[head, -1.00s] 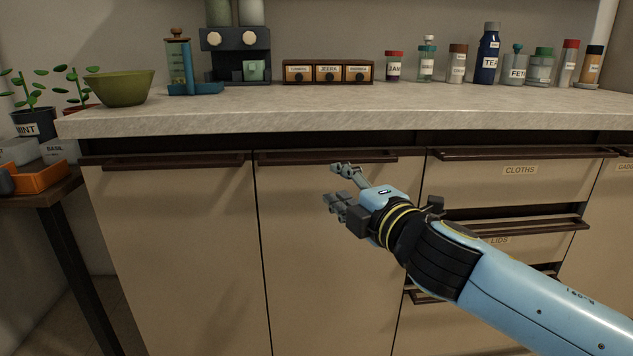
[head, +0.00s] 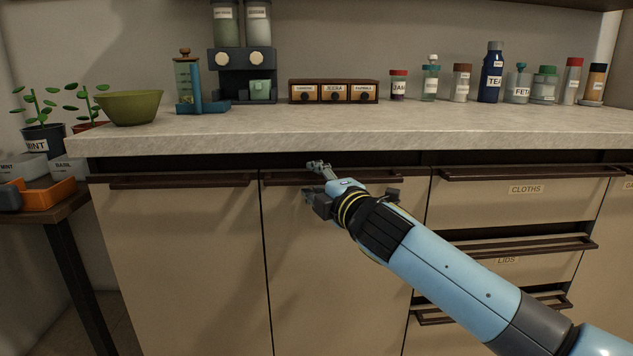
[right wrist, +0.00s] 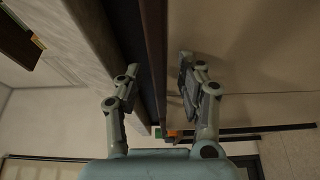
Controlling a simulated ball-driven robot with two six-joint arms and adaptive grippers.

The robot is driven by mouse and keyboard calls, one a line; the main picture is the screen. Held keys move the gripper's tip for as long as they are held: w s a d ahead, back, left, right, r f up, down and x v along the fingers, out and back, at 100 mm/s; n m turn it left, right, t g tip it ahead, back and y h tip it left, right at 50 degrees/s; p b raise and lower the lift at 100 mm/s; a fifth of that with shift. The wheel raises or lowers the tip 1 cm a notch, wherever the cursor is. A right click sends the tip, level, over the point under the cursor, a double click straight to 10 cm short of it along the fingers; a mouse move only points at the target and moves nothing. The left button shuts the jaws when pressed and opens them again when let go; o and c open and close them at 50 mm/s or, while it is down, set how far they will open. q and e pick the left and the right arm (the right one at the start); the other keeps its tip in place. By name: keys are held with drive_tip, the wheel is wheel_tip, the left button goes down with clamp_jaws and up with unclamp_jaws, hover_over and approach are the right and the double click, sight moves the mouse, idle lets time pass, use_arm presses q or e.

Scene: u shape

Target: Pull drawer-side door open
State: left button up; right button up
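The drawer-side door (head: 330,270) is the beige cabinet door just left of the drawers, and it looks closed. Its dark brown bar handle (head: 378,175) runs along its top edge. My right gripper (head: 314,181) is at the left part of this handle, one finger above it and one below. In the right wrist view, the handle (right wrist: 154,50) runs between the two spread fingers of the gripper (right wrist: 160,88), with gaps on both sides. The gripper hides part of the handle in the head view. My left gripper is not in view.
Another closed door (head: 185,260) with its own handle is to the left. Drawers labelled CLOTHS (head: 515,195) and LIDS (head: 500,268) are to the right, with protruding handles. The countertop (head: 330,140) overhangs above. A side table (head: 45,215) stands at far left.

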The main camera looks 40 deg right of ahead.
clamp_jaws()
drive_tip(key=shift+s, duration=0.1)
idle(0.3)
